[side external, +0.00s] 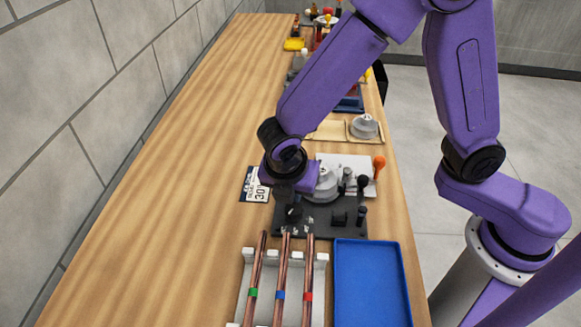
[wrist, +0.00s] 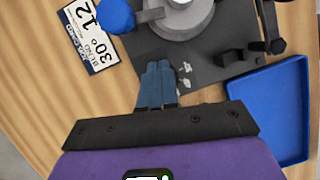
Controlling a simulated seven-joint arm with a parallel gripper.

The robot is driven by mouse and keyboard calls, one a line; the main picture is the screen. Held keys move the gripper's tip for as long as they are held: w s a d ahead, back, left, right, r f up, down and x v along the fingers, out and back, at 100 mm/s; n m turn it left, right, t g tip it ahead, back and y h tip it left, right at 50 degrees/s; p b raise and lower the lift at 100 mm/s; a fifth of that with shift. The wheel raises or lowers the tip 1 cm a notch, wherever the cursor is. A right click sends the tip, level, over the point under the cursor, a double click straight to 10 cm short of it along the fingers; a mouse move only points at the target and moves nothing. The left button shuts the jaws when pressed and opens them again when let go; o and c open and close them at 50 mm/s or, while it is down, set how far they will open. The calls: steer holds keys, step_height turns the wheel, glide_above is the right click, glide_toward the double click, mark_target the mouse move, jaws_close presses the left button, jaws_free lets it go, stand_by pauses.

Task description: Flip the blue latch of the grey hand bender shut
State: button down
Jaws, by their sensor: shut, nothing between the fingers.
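The grey hand bender (side external: 327,187) is fixed on a dark base plate (side external: 345,222); its round grey body also shows in the wrist view (wrist: 186,18), cut by the top edge. A blue rounded piece, which looks like the blue latch (wrist: 117,15), is at the top left of the wrist view, beside the bender's grey body. My gripper hides it in the side view. I cannot tell how far the latch is turned. My gripper (wrist: 157,66) is shut and empty, over the near left part of the base plate, apart from the latch in the picture. It also shows in the side view (side external: 291,213).
A label card (wrist: 91,38) lies left of the bender. Black-knobbed levers (side external: 362,182) and an orange knob (side external: 379,162) stand at its right. A blue tray (side external: 340,285) and a white rack (side external: 321,275) with copper tubes (side external: 284,270) are nearer. Bare wood lies left.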

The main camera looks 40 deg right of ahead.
steer(key=v, duration=0.9)
steer(key=shift+r, duration=0.35)
steer(key=shift+d, duration=0.15)
